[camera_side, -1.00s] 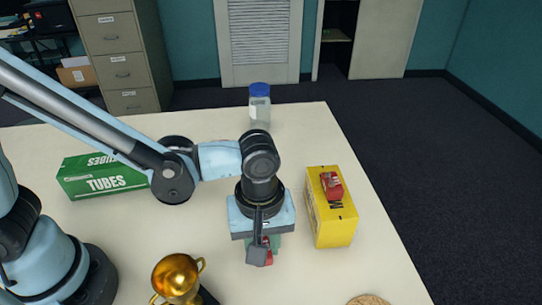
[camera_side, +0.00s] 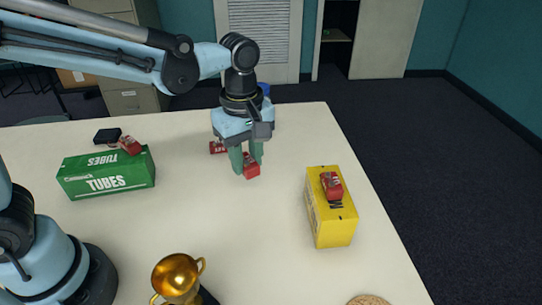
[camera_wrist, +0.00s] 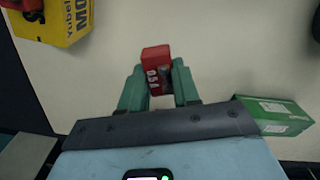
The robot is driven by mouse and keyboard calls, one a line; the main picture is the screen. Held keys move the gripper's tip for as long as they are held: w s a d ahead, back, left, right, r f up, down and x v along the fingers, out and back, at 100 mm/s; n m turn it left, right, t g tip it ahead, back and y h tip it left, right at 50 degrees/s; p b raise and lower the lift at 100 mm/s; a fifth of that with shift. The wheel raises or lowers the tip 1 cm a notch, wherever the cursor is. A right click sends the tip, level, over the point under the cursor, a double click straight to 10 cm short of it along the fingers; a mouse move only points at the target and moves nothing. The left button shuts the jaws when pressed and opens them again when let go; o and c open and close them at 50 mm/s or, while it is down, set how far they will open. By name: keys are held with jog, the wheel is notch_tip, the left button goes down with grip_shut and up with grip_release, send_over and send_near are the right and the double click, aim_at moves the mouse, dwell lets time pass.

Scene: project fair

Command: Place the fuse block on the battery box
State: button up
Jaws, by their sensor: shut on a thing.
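My gripper (camera_side: 248,165) is shut on a red fuse block (camera_side: 251,170), held between its green fingers. The block also shows between the fingers in the wrist view (camera_wrist: 156,66), with white markings on one face. Its height above the table is hard to judge. The yellow box (camera_side: 333,222), seemingly the battery box, stands to the right of my gripper, apart from it. Another red block (camera_side: 332,185) lies on its top. The yellow box also shows at the upper left of the wrist view (camera_wrist: 72,22).
A green TUBES box (camera_side: 107,182) stands at left, with a red block (camera_side: 130,145) at its back edge and a black item (camera_side: 107,135) behind. Another red block (camera_side: 217,147) lies behind my gripper. A gold trophy (camera_side: 175,278) stands in front. Table between gripper and yellow box is clear.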

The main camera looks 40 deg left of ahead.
jog(key=w+a+n, duration=0.4)
jog(key=a+n, duration=0.1)
jog(key=a, duration=0.9)
jog(key=n, duration=0.8)
send_over(107, 133)
jog(key=f, duration=0.4)
jog(key=shift+w+d, duration=0.1)
jog(key=shift+d, duration=0.3)
jog(key=shift+s+a+f, duration=0.2)
jog(key=shift+a+f, duration=0.2)
jog(key=shift+a, duration=0.05)
jog(key=shift+f, duration=1.95)
jog(key=shift+f, duration=0.15)
jog(key=o, duration=1)
jog(key=shift+o, duration=0.2)
